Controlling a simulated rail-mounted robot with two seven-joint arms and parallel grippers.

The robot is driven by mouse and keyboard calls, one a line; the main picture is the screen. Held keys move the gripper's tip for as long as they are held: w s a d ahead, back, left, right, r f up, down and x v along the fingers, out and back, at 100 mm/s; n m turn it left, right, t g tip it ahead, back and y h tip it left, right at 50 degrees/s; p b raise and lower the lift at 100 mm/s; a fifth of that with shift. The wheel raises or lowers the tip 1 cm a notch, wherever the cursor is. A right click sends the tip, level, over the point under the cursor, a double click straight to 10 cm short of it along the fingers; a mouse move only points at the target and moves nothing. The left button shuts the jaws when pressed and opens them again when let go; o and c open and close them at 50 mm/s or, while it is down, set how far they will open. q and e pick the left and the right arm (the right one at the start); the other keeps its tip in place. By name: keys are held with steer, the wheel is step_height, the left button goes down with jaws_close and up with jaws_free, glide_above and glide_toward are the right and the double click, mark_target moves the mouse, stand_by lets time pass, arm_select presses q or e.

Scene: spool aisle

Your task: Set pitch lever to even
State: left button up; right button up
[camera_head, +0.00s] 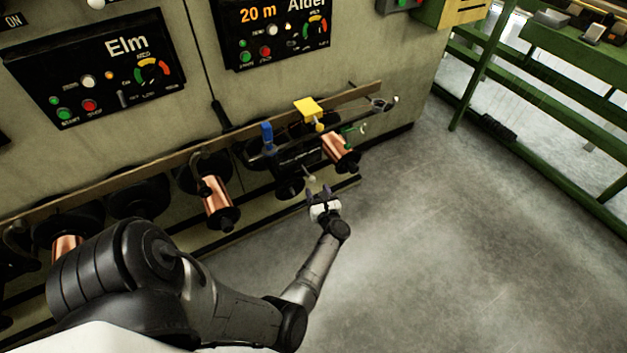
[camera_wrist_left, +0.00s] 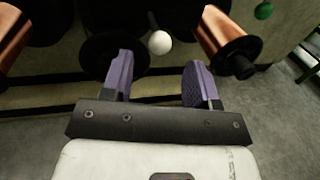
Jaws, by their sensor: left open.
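A short lever with a pale round knob (camera_head: 310,177) sticks out low on the black winding unit (camera_head: 300,153), below the Alder panel; I take it for the pitch lever, though no label on it can be read. Its knob (camera_wrist_left: 159,42) also shows in the left wrist view, just beyond and between my fingertips. My left gripper (camera_head: 319,192) is open and empty, with its purple fingers pointing at the knob. The fingers (camera_wrist_left: 158,60) stand on either side of the line to the knob, apart from it. My right gripper is in neither view.
Copper spools flank the lever, one at left (camera_head: 215,198) and one at right (camera_head: 338,150). The floor (camera_head: 480,240) at right is clear up to a green railing (camera_head: 560,147).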

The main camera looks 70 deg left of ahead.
arm_select(q)
steer(key=d+p, duration=0.1)
steer(key=d, duration=0.5)
steer(key=shift+s, duration=0.3)
stand_by(0.4)
